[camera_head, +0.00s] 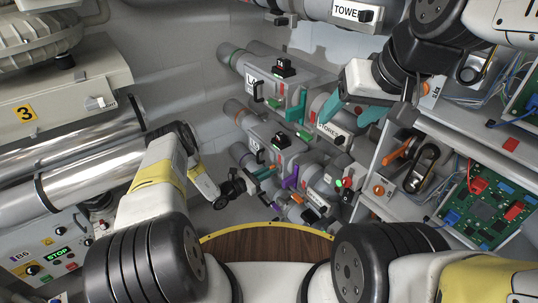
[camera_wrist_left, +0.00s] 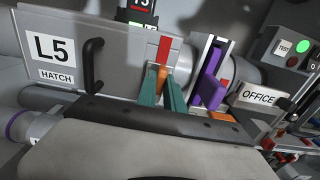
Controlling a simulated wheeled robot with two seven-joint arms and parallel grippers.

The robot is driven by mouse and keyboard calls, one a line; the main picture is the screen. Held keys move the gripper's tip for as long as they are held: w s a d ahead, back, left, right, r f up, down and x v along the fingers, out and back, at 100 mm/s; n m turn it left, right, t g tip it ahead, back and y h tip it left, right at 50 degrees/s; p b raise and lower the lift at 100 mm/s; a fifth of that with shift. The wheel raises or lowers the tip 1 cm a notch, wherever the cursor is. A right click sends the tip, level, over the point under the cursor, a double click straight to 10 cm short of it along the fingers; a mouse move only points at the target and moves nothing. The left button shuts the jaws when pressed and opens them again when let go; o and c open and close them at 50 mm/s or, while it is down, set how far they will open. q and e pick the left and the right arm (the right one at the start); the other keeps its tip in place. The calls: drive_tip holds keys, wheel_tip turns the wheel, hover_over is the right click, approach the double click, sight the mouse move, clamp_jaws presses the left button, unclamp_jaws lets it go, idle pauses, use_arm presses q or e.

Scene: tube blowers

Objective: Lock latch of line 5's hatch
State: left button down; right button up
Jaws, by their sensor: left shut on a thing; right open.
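The line 5 hatch (camera_wrist_left: 62,62) is a grey cover marked L5 HATCH, with a black handle (camera_wrist_left: 92,65) on its face. A red latch strip (camera_wrist_left: 164,47) is near its right end, with an orange latch lever (camera_wrist_left: 161,78) below it. My left gripper (camera_wrist_left: 162,92) has its teal fingers shut around this orange lever. In the head view the left gripper (camera_head: 265,172) is low among the pipe units, and the hatch is mostly hidden. My right gripper (camera_head: 355,110) is open and empty in front of the upper units.
A purple lever (camera_wrist_left: 211,82) stands just right of the latch, beside the OFFICE sign (camera_wrist_left: 264,96). A button box (camera_wrist_left: 290,50) is further right. An open cabinet with a circuit board (camera_head: 487,207) is at the right. Silver pipes (camera_head: 80,150) run along the left.

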use_arm(q)
drive_tip(key=shift+m, duration=0.3)
drive_tip(key=shift+s+f+m, duration=0.1)
drive_tip(key=shift+f+m, duration=0.05)
drive_tip(key=shift+m, duration=4.15)
drive_tip(key=shift+s+f+m, duration=0.1)
drive_tip(key=shift+f+m, duration=0.05)
drive_tip(key=shift+m, duration=4.15)
drive_tip(key=c, duration=1.5)
unclamp_jaws()
drive_tip(key=shift+o, duration=0.2)
drive_tip(key=shift+d, duration=0.1)
